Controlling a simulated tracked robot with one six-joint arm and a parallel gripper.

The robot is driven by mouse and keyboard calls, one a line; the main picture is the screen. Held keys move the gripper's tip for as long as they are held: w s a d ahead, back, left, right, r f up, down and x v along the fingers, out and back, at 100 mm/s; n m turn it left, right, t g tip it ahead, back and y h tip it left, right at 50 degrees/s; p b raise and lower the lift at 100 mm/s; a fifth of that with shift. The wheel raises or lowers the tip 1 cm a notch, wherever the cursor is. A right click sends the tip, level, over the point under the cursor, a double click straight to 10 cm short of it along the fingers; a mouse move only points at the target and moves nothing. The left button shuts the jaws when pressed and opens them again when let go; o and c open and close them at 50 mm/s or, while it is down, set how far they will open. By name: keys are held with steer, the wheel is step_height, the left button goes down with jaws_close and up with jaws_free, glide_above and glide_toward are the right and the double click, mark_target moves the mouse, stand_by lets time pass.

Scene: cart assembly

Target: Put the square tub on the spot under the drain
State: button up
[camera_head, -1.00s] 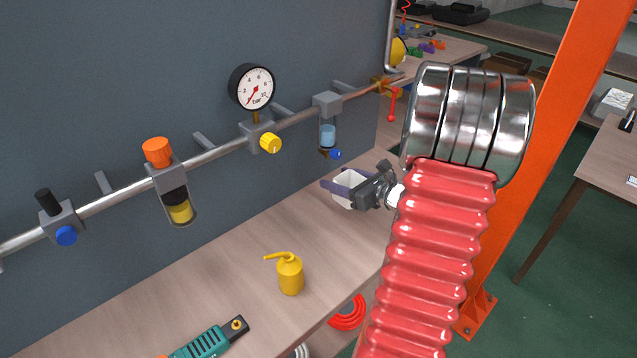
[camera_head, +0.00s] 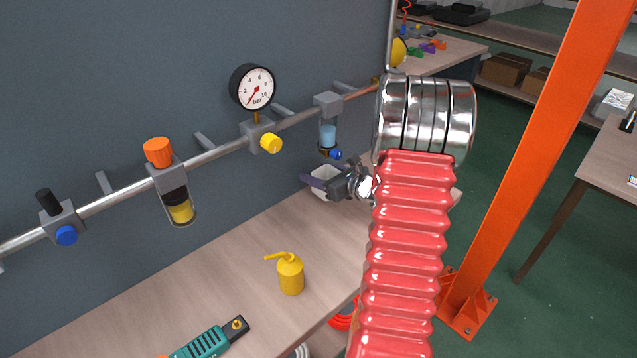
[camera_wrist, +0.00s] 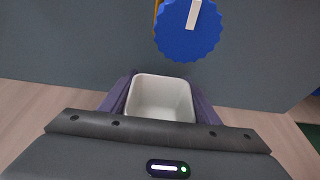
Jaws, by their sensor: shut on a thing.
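The white square tub (camera_head: 323,190) is held between the fingers of my gripper (camera_head: 325,183), which is shut on it. In the wrist view the tub (camera_wrist: 160,96) is upright and looks empty, with the purple fingers of my gripper (camera_wrist: 160,100) along its two sides. The drain is the blue knob (camera_head: 336,154) under the clear bowl with blue liquid (camera_head: 328,134). The tub is just below it in the head view. The drain knob (camera_wrist: 189,27) shows large beyond the tub in the wrist view. The spot is not visible.
A yellow oil can (camera_head: 290,274) stands on the workbench (camera_head: 235,262), in front of the tub. A teal tool (camera_head: 208,345) lies at the bench's near edge. The grey wall (camera_head: 110,60) with the pipe (camera_head: 220,148) and gauge (camera_head: 252,88) is close behind. The bench middle is clear.

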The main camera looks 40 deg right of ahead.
steer(key=shift+f, duration=0.1)
step_height(320, 180, down, 3)
steer(key=shift+r, duration=0.1)
steer(key=shift+w+f, duration=0.2)
steer(key=shift+f, duration=0.25)
steer(key=shift+f, duration=0.1)
steer(key=o, duration=1)
steer(key=shift+o, duration=0.2)
steer(key=v, duration=1.2)
steer(key=shift+a, duration=0.1)
